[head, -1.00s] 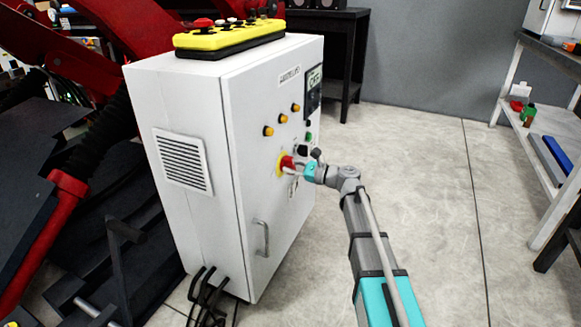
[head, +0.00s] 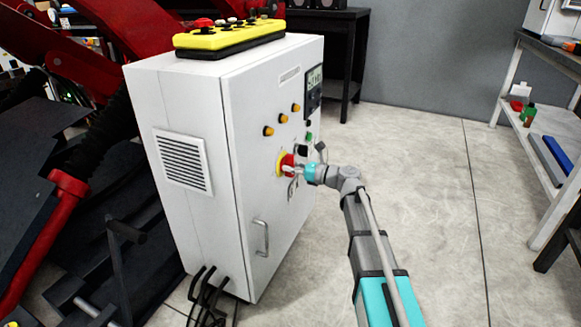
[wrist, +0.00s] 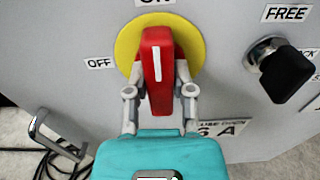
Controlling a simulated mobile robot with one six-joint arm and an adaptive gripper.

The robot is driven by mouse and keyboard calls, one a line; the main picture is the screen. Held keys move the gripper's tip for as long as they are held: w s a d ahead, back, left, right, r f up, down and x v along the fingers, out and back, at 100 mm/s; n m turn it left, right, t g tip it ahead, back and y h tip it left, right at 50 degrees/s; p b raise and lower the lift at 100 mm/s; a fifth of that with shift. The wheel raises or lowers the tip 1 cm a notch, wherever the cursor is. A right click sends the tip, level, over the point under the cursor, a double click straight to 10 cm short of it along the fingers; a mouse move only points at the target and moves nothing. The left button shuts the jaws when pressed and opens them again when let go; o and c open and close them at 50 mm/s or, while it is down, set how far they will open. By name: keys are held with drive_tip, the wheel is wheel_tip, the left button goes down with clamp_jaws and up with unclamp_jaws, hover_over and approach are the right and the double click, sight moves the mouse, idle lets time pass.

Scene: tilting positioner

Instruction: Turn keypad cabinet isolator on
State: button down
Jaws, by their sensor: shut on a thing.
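The isolator is a red handle (wrist: 153,65) on a yellow round plate (wrist: 127,48), on the cabinet front. Its white line stands almost upright, its top toward the partly cut-off ON label (wrist: 155,2). The OFF label (wrist: 99,63) is to the left. My gripper (wrist: 158,92) is shut on the red handle, one finger on each side of its lower part. In the head view, the grey-white cabinet (head: 185,95) stands in the middle, and my gripper (head: 294,168) reaches the handle from the right.
A black key-like knob (wrist: 287,72) under a FREE label sits right of the handle. A door handle (head: 262,238) sticks out below. A yellow control box (head: 230,37) lies on top.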

drive_tip(key=shift+c, duration=2.4)
unclamp_jaws()
drive_tip(key=v, duration=1.2)
